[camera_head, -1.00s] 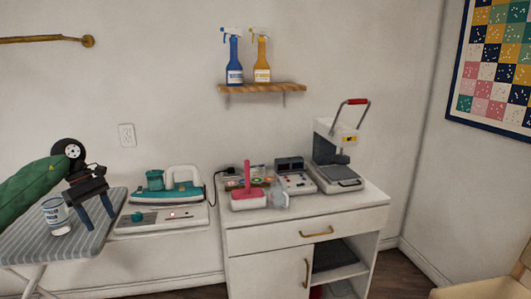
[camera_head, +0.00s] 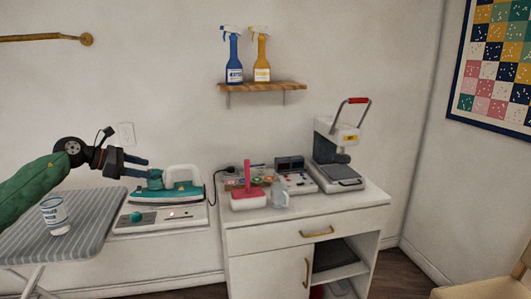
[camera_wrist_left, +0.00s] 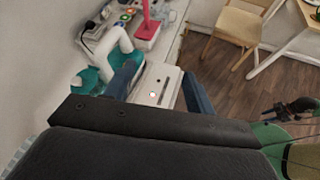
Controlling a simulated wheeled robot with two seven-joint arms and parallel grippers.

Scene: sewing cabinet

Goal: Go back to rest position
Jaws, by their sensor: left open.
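My left gripper (camera_head: 148,167) is raised above the striped ironing board, held level and pointing right. Its blue fingers are apart with nothing between them. In the left wrist view the fingers (camera_wrist_left: 158,82) spread in front of the iron and its base, and no held object shows. In that view, a dark part beside a green arm link at the right edge looks like my right gripper (camera_wrist_left: 290,109). It is too small to tell whether it is open or shut.
The white cabinet (camera_head: 262,265) holds a pink-handled tool (camera_head: 248,190) and a press (camera_head: 337,160). A wooden chair (camera_wrist_left: 238,28) stands on the floor.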

